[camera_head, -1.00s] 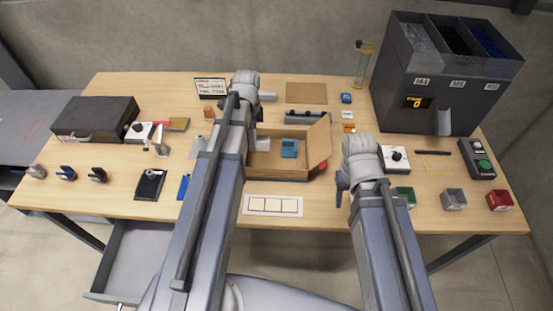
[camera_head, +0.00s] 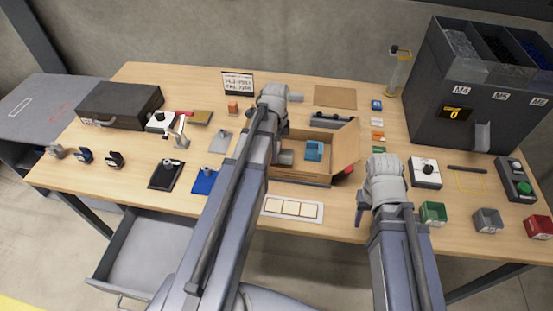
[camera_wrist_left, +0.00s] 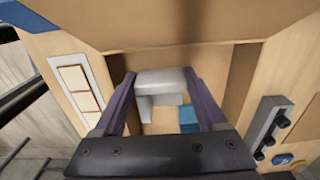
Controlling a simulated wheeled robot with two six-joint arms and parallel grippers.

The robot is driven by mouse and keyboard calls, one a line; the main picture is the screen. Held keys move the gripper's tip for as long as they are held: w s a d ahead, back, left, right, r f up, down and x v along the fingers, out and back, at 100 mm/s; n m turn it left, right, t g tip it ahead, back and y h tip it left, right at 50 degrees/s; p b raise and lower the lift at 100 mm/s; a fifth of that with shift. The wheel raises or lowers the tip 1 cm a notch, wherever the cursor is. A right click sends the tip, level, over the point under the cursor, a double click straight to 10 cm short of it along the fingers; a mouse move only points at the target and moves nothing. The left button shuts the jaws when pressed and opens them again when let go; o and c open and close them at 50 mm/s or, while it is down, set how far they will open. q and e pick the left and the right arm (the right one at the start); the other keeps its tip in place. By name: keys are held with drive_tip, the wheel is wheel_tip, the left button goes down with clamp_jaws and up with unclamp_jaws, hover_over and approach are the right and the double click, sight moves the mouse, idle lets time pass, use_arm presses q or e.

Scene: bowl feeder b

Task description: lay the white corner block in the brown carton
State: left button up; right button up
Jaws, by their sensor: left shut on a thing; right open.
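The white corner block (camera_wrist_left: 160,80) is between the fingers of my left gripper (camera_wrist_left: 159,76) in the left wrist view. The left gripper is shut on it. The brown carton (camera_head: 300,179) stands open on the table, with a flap out to its right. In the wrist view the block shows over the carton's opening; its height above the floor is hard to judge. A blue item (camera_head: 314,151) lies inside the carton and also shows beside the block in the wrist view (camera_wrist_left: 188,115). My right gripper (camera_head: 364,207) is open near the table's front edge, right of the carton.
A white card with several squares (camera_head: 292,208) lies in front of the carton. A dark clamp-like bar (camera_head: 331,121) lies behind it. A large dark feeder (camera_head: 470,90) stands at back right.

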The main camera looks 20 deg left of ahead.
use_arm(q)
drive_tip(key=shift+f+b, duration=1.95)
use_arm(e)
drive_tip(key=shift+f, duration=1.95)
use_arm(q)
drive_tip(key=shift+r, duration=0.15)
use_arm(e)
drive_tip(key=shift+r, duration=0.15)
use_arm(q)
drive_tip(key=o, duration=1.4)
drive_tip(key=shift+f, duration=0.2)
drive_tip(key=shift+r, duration=0.15)
